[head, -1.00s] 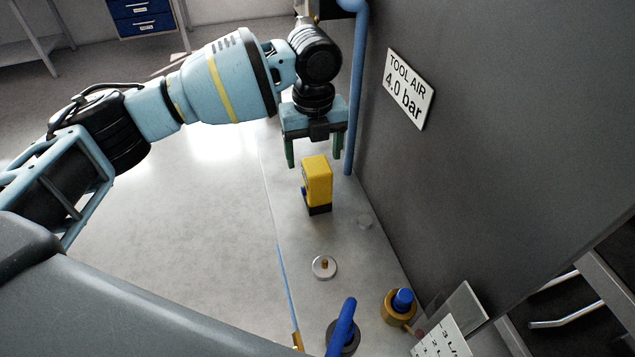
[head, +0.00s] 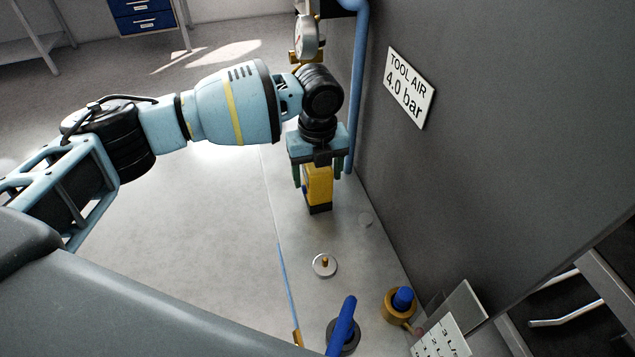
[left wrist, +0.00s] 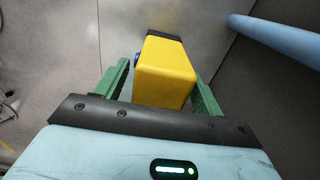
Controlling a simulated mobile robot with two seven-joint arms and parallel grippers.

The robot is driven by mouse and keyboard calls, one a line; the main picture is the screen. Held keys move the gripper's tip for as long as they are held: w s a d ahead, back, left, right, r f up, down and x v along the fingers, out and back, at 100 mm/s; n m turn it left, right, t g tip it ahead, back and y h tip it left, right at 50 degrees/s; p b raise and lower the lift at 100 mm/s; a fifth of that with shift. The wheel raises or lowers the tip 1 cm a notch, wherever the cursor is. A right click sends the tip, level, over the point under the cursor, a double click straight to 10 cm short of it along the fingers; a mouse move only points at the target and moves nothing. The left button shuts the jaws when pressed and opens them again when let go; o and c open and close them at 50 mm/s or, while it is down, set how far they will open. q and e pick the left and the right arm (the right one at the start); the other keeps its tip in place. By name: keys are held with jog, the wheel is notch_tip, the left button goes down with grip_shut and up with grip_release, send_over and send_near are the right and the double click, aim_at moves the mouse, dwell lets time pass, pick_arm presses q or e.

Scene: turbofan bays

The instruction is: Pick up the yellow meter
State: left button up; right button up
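The yellow meter (head: 318,185), a yellow block with a dark base and a blue knob on its left side, stands upright on the grey bench. My left gripper (head: 318,175) is over it from above, with its green fingers on either side of the meter's upper part. In the left wrist view the meter (left wrist: 165,75) sits between the fingers of the left gripper (left wrist: 160,90). The fingers are open, with a gap visible at the left finger; the right finger is close to the meter. My right gripper is not in view.
A dark wall with a "TOOL AIR 4.0 bar" sign (head: 408,88) and a blue pipe (head: 358,95) stand close on the right. A round disc with a brass stud (head: 325,264), a blue-handled valve (head: 343,325) and a brass fitting (head: 398,306) are nearer on the bench.

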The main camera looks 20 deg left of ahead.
pick_arm(q)
jog(key=c, duration=1.1)
jog(key=shift+r, duration=0.1)
jog(key=shift+r, duration=0.6)
notch_tip(320, 180, up, 2)
jog(key=shift+r, duration=0.1)
jog(key=s+a, duration=0.1)
jog(key=a, duration=0.4)
jog(key=s+a+r, duration=0.1)
jog(key=s+a, duration=0.1)
jog(key=a, duration=0.3)
jog(key=s+a, duration=0.2)
jog(key=a, duration=0.3)
jog(key=shift+s+r+b, duration=0.2)
jog(key=shift+b, duration=0.1)
